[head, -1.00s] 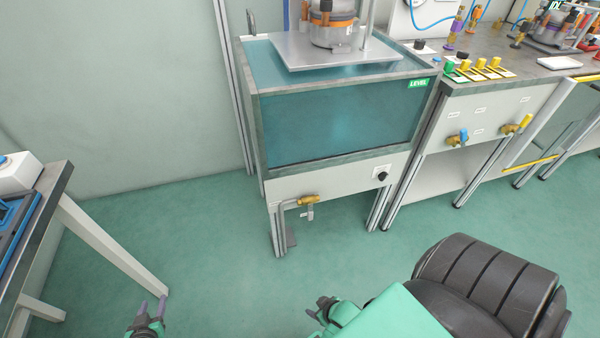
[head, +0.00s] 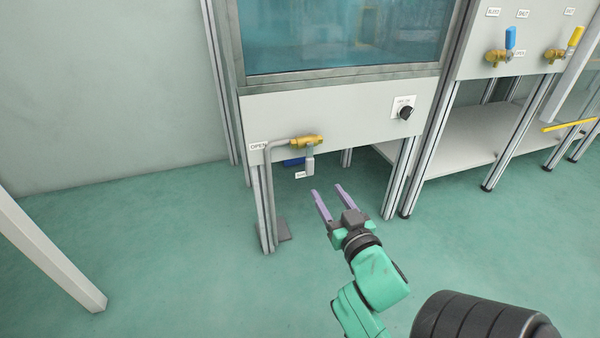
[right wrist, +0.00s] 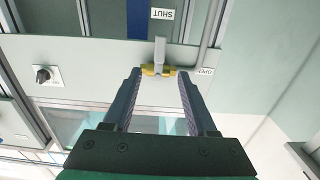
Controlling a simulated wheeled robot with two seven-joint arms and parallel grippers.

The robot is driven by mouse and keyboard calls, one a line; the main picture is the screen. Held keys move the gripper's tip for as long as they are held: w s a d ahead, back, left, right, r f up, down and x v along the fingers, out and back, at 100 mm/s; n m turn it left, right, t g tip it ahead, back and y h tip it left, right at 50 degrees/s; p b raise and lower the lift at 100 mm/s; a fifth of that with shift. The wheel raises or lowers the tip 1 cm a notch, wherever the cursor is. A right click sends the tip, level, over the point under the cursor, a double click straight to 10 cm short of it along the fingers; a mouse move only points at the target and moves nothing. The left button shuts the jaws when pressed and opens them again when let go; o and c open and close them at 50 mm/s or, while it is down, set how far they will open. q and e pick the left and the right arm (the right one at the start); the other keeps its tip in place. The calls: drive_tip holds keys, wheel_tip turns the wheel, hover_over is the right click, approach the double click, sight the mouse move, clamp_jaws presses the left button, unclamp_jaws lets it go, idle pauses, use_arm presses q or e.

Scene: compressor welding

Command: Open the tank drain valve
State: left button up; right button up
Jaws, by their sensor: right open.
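The brass drain valve (head: 308,141) is on the white panel below the tank's window (head: 340,35). Its grey lever (head: 309,163) hangs down, by the SHUT label (head: 300,175). An OPEN label (head: 258,147) is left of the valve. My right gripper (head: 327,189) is open and empty, in front of and below the lever, apart from it. In the right wrist view, which is upside down, the valve (right wrist: 150,71) and lever (right wrist: 160,52) appear between the open fingers (right wrist: 159,73), farther off. My left gripper is not in view.
A grey pipe (head: 270,190) runs from the valve down the left leg. A black knob (head: 405,113) is on the panel's right. A bench with blue-handled (head: 510,38) and yellow-handled (head: 576,37) valves stands right. A pale table leg (head: 45,250) is at left. Floor in front is clear.

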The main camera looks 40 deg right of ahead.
sight(310, 166)
drive_tip(key=x, duration=1.3)
drive_tip(key=shift+b, duration=0.35)
drive_tip(key=shift+s, duration=0.1)
drive_tip(key=shift+c, duration=0.3)
clamp_jaws()
